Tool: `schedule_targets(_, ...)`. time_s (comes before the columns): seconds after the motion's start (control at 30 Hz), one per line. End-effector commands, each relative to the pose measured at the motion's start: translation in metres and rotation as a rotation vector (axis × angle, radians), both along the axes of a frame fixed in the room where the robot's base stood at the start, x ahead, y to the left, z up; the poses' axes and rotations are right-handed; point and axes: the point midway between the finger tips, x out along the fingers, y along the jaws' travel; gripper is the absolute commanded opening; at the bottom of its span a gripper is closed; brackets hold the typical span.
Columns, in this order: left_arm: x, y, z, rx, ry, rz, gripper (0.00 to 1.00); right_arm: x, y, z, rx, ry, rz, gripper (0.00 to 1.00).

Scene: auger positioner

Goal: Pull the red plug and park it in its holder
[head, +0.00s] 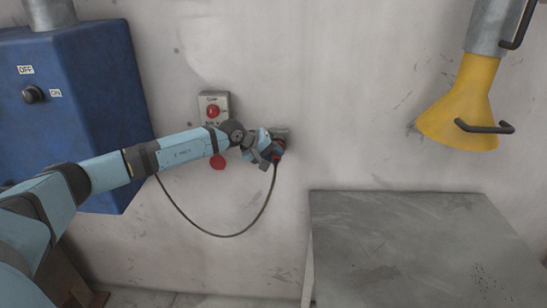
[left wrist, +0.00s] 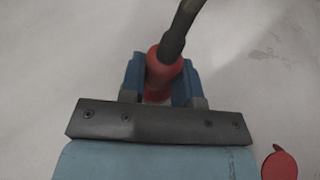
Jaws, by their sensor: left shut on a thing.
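The red plug (head: 278,157) is at the wall by a grey socket (head: 281,132), mostly covered by my left gripper (head: 270,150). In the left wrist view the plug (left wrist: 163,70) stands between the two blue fingers of my left gripper (left wrist: 161,82), which is shut on it. A dark cable runs from the plug; in the head view it hangs in a loop to the left. Whether the plug is seated in the socket is hidden. I cannot make out the plug's holder for certain. My right gripper is not in view.
A switch box with a red button (head: 213,111) is on the wall, with a red disc (head: 218,163) below. A blue cabinet (head: 100,90) is at left, a grey table (head: 410,245) at lower right, a yellow funnel (head: 465,105) at upper right. The wall between is clear.

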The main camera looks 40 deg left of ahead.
Motion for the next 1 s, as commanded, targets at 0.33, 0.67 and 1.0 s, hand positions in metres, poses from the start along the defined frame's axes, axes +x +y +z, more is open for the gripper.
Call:
schedule_targets(0.33, 0.008, 0.005, -0.001, -0.001, -0.001, 0.001, 0.02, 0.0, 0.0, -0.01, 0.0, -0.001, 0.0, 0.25)
schedule_targets(0.67, 0.015, 0.009, -0.001, -0.002, -0.002, 0.001, 0.02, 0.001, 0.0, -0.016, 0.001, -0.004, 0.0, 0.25)
schedule_targets(1.0, 0.019, 0.011, 0.001, -0.002, -0.001, 0.0, 0.53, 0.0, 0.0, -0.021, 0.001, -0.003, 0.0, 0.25)
